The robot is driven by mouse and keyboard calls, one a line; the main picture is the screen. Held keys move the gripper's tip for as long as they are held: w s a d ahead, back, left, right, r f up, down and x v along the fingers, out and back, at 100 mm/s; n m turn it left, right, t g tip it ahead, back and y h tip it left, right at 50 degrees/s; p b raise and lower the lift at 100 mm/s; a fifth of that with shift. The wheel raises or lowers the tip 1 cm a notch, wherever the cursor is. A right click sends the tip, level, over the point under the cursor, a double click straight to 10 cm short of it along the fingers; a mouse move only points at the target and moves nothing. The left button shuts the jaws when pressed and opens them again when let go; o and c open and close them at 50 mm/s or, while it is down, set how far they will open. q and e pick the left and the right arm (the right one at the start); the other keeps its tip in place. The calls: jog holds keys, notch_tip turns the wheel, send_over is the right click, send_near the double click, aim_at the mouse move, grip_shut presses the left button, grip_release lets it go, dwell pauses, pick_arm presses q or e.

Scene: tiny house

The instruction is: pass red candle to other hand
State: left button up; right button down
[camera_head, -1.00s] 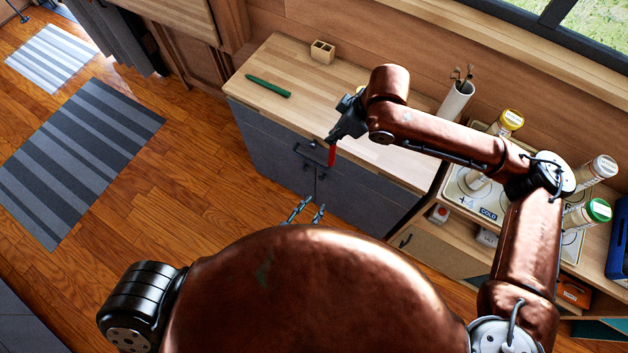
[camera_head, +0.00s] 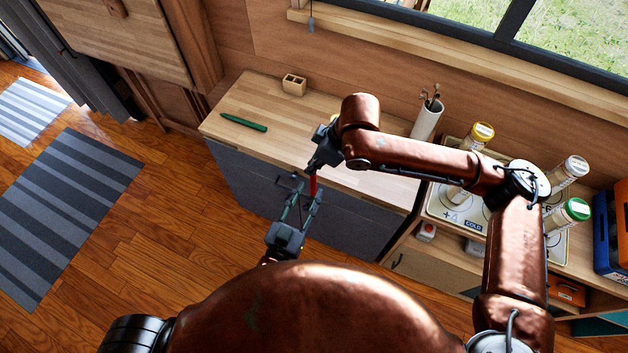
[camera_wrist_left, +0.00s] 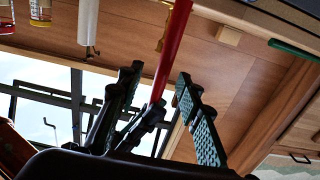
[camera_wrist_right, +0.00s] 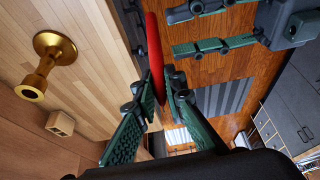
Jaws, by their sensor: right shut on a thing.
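The red candle (camera_head: 313,186) hangs below my right gripper (camera_head: 316,168), which is shut on it over the counter's front edge. The right wrist view shows the candle (camera_wrist_right: 154,50) between the closed right fingers (camera_wrist_right: 160,98). My left gripper (camera_head: 306,193) has come up from below and is open at the candle. In the left wrist view the candle (camera_wrist_left: 176,45) appears between the spread left fingers (camera_wrist_left: 158,85). In the right wrist view the left fingertips (camera_wrist_right: 172,33) are just beside the candle. No left finger is clearly closed on it.
A green candle (camera_head: 243,123) and a small wooden block with holes (camera_head: 294,85) lie on the wooden counter (camera_head: 265,100). A brass candlestick (camera_wrist_right: 45,65) also stands there. A white utensil cup (camera_head: 427,120) and several jars stand to the right. Open floor lies left.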

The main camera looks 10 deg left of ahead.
aim_at(315, 182)
pick_arm(q)
jog(key=x, duration=0.5)
jog(key=shift+w+d, duration=0.15)
jog(key=shift+w, duration=0.2)
jog(key=c, duration=0.8)
jog(key=shift+d, duration=0.1)
grip_shut()
pick_arm(e)
jog(key=shift+a+r, duration=0.1)
jog(key=c, duration=1.9)
grip_release()
